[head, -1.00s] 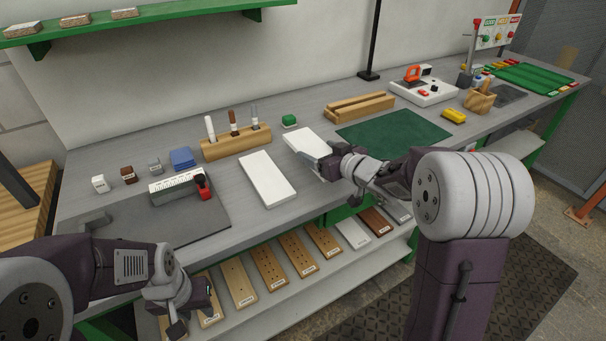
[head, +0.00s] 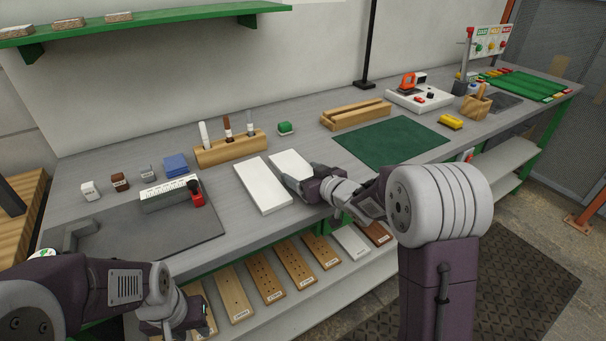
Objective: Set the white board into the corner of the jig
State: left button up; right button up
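The jig, a dark grey L-shaped corner (head: 84,233), sits on a dark mat (head: 150,235) at the left of the bench. A white board (head: 290,162) is in my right gripper (head: 291,184), which looks shut on its near end; the fingers partly hide that end. I cannot tell whether the board touches the bench. A second white slab (head: 262,184) lies just left of it. My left gripper (head: 188,325) is open and empty in front of the bench, below its top, away from the jig.
On the mat's back edge are a ruled white block (head: 165,195) and a red-and-black tool (head: 196,195). Behind are small blocks, a blue stack (head: 176,166) and a wooden pen holder (head: 232,148). A green mat (head: 385,142) lies clear at right. Labelled boards lie on the lower shelf (head: 285,300).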

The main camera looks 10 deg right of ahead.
jog(key=shift+o, duration=0.8)
jog(key=shift+r+p, duration=0.3)
jog(key=p+v, duration=0.1)
jog(key=v, duration=0.9)
jog(key=shift+s+d+r+p, duration=0.1)
jog(key=shift+s+d+p, duration=0.1)
jog(key=shift+s+p, duration=0.15)
jog(key=shift+s+d+r, duration=0.1)
jog(key=shift+s+d, duration=0.1)
jog(key=shift+s, duration=0.35)
